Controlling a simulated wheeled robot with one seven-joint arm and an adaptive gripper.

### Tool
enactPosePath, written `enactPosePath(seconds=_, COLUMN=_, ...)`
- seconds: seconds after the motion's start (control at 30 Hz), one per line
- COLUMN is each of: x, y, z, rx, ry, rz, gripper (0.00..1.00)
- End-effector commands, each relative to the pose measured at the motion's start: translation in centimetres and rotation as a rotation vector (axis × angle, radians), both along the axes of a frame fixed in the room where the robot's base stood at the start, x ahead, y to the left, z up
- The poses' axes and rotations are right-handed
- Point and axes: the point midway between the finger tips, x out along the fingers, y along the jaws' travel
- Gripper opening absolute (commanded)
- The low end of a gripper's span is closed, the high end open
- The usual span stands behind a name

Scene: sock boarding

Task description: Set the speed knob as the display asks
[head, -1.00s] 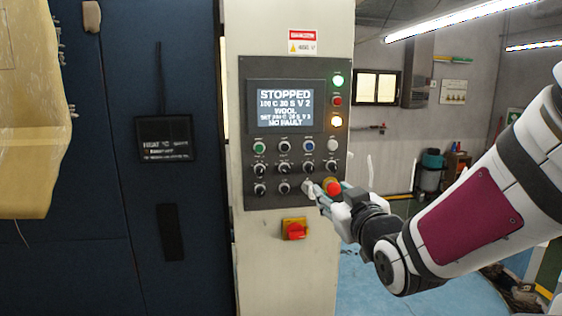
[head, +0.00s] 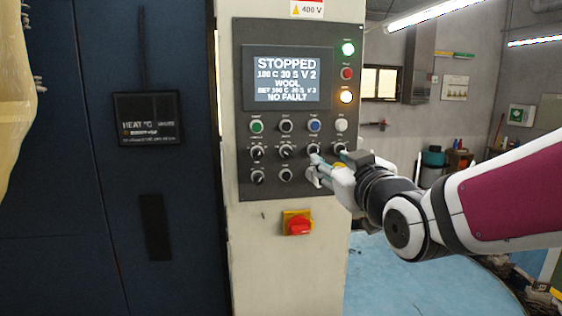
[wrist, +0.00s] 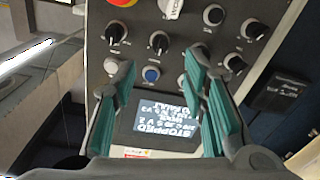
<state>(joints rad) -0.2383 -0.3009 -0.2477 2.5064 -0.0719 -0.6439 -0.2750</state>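The control panel (head: 243,200) has rows of small knobs and buttons; their labels are too small to read, so I cannot tell which knob is for speed. The display (head: 288,79) reads STOPPED, 100 C 30 S V 2, WOOL, a SET line with a blurred last digit, and NO FAULT. My gripper (head: 325,160) is at the panel's right side, fingers apart. In the wrist view, upside down, my gripper (wrist: 160,62) straddles the line toward a black knob (wrist: 158,42) in the middle row; contact is unclear. A white pointer knob (wrist: 171,8) sits beyond it.
A red emergency button (wrist: 122,2) shows at the wrist view's top edge; my gripper hides it in the head view. A red rotary switch (head: 298,224) is below the panel. Blue floor lies open at right.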

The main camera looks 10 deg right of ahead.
Motion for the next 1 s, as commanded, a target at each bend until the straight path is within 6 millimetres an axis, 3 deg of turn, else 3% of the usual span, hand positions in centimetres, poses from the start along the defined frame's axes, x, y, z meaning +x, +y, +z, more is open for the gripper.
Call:
enactPosePath(seconds=0.5, x=6.9, y=0.3, z=-0.1, rx=-0.002, ry=0.004, rz=0.000, gripper=0.40)
enactPosePath(seconds=0.97, x=7.9, y=0.4, z=0.0, rx=-0.001, ry=0.002, rz=0.000, gripper=0.40)
enactPosePath(seconds=1.0, x=7.9, y=0.4, z=0.0, rx=-0.001, ry=0.002, rz=0.000, gripper=0.33)
